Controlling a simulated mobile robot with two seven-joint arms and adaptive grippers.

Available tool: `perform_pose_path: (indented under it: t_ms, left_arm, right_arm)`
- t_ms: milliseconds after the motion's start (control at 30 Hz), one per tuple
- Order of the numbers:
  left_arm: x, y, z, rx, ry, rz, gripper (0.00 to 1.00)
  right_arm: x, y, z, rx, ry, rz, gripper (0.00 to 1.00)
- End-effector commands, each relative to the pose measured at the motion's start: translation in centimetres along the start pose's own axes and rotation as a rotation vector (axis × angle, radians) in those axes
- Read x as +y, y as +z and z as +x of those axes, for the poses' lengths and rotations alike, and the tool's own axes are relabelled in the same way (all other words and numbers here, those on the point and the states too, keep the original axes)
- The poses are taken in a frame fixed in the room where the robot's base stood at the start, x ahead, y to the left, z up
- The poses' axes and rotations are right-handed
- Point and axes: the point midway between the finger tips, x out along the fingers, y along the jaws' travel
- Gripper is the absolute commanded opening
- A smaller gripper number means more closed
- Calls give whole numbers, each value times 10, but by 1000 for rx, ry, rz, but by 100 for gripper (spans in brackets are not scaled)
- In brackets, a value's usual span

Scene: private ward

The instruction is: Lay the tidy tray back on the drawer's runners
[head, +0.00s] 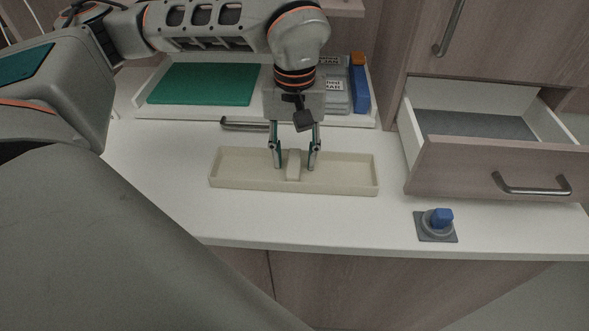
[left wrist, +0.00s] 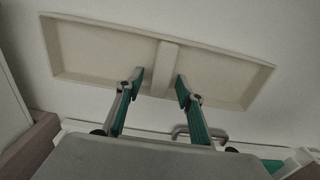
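The tidy tray (head: 235,178) is long, shallow and cream, with a raised bar (head: 293,166) across its middle. It lies flat on the white counter; it also shows in the left wrist view (left wrist: 95,50). My left gripper (head: 295,166) points down over the tray with one finger on each side of the bar. The left wrist view shows gaps between its fingertips (left wrist: 158,86) and the bar, so it is open. The drawer (head: 490,168) stands pulled out at the right, with pale side walls and a grey floor (head: 470,124). Its runners cannot be made out. My right gripper is not in view.
A blue knob on a grey base (head: 437,222) sits near the counter's front right. A tall cabinet door is above the drawer.

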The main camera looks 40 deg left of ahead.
Motion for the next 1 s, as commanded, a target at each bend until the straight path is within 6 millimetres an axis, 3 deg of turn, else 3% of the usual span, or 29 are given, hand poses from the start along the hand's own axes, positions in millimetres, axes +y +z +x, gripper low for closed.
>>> perform_pose_path:
  t_ms: [167,300,333,667,1000]
  left_arm:
    - [0,0,-1,1,1,0,38]
    - [0,0,-1,1,1,0,4]
    - [0,0,-1,1,1,0,0]
    - [0,0,-7,2,2,0,0]
    - [0,0,-24,2,1,-1,0]
  right_arm:
    - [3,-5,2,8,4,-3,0]
    - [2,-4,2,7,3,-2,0]
    - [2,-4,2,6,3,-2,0]
    - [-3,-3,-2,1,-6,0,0]
    - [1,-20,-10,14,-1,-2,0]
